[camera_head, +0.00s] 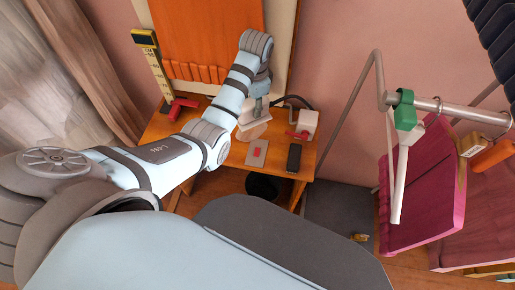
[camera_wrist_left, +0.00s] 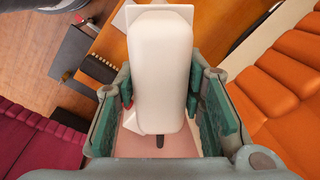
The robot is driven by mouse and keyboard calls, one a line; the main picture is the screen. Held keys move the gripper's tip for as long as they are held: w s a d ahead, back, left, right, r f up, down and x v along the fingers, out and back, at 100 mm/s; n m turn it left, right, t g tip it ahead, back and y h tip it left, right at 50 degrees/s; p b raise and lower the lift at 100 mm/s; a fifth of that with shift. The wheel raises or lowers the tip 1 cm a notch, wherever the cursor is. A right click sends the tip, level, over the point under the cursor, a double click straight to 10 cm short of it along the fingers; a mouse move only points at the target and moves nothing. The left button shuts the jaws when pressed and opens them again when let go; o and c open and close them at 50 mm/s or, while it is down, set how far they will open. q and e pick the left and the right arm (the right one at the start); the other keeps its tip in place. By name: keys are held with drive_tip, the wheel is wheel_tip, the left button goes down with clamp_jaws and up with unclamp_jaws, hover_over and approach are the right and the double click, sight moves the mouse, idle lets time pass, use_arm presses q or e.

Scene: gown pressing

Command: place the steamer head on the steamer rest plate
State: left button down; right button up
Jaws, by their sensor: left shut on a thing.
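The white steamer head (camera_wrist_left: 160,65) fills the middle of the left wrist view, between the two green-padded fingers of my left gripper (camera_head: 257,100). The gripper is shut on it. In the head view, pale parts below the gripper seem to be the steamer head, but the arm and fingers partly cover them. A small grey plate with a red piece on it (camera_head: 257,152) lies on the table in front of the gripper; I cannot tell for sure that it is the rest plate. The held head looks above the table. My right gripper is not in view.
The wooden table (camera_head: 225,160) also holds a white box (camera_head: 308,122) with a dark hose, a black block (camera_head: 294,157) and a red item (camera_head: 180,107). An orange gown (camera_head: 205,40) hangs behind. A rail with a green clamp (camera_head: 405,110) and magenta cloth (camera_head: 425,190) stands right.

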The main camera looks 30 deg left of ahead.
sight(257, 123)
use_arm(q)
drive_tip(key=shift+s+d+r+n, duration=0.35)
drive_tip(key=shift+d+r, duration=0.25)
drive_tip(key=shift+r, duration=0.2)
drive_tip(key=shift+s+d+r+g+h, duration=0.15)
drive_tip(key=shift+s+d+g+h, duration=0.15)
drive_tip(key=shift+h, duration=0.1)
wheel_tip(257, 123, down, 5)
drive_tip(key=b, duration=0.4)
drive_tip(key=shift+s+d+r+b, duration=0.1)
drive_tip(key=shift+b, duration=0.3)
wheel_tip(257, 123, down, 15)
drive_tip(key=b, duration=0.3)
drive_tip(key=shift+b, duration=0.4)
drive_tip(key=shift+r, duration=0.1)
drive_tip(key=c, duration=1.1)
unclamp_jaws()
drive_tip(key=shift+o, duration=0.2)
